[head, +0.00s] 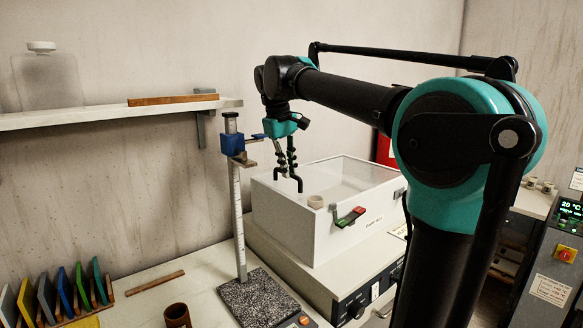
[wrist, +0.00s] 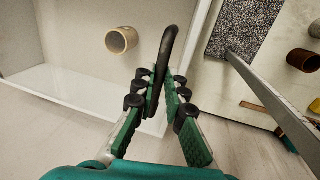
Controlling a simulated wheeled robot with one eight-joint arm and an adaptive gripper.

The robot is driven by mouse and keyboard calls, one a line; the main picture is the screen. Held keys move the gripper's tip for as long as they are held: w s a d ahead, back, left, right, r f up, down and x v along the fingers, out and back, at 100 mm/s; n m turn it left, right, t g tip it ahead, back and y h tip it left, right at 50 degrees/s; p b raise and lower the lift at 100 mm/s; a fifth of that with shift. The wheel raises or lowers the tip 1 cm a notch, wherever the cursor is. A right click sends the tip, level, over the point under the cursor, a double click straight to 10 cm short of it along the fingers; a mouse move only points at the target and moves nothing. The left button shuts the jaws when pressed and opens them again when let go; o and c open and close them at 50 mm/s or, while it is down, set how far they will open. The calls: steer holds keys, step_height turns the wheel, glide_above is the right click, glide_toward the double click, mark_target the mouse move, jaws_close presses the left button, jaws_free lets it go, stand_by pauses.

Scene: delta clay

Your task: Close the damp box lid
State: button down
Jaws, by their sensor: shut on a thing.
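The damp box (head: 320,235) is a white box on a pale bench unit, with a clear pane, its lid (head: 350,172), over the top. A small beige cup (head: 315,201) shows at the box, and also in the wrist view (wrist: 121,40). My gripper (head: 290,170) is above the left end of the box, pointing down. In the wrist view its green finger pads (wrist: 165,85) are closed around a black curved handle (wrist: 168,48). The handle also shows in the head view (head: 288,180). I cannot tell exactly how far the lid sits over the box.
A height gauge (head: 238,215) with a blue slider stands on a speckled plate (head: 258,298) just left of the box. A red and green latch (head: 349,216) is on the box front. A brown cup (head: 177,316) and coloured tiles (head: 65,287) are on the bench; a shelf (head: 110,112) is above.

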steer(key=shift+s+a, duration=0.1)
steer(key=shift+a, duration=0.05)
steer(key=c, duration=1.6)
jaws_free()
steer(key=shift+a, duration=0.1)
steer(key=r, duration=0.4)
steer(key=s+a+r, duration=0.1)
steer(key=r, duration=0.3)
steer(key=a+r, duration=0.1)
steer(key=r, duration=0.2)
steer(key=shift+s+r, duration=0.2)
steer(key=shift+r, duration=0.2)
steer(key=shift+s+d, duration=0.1)
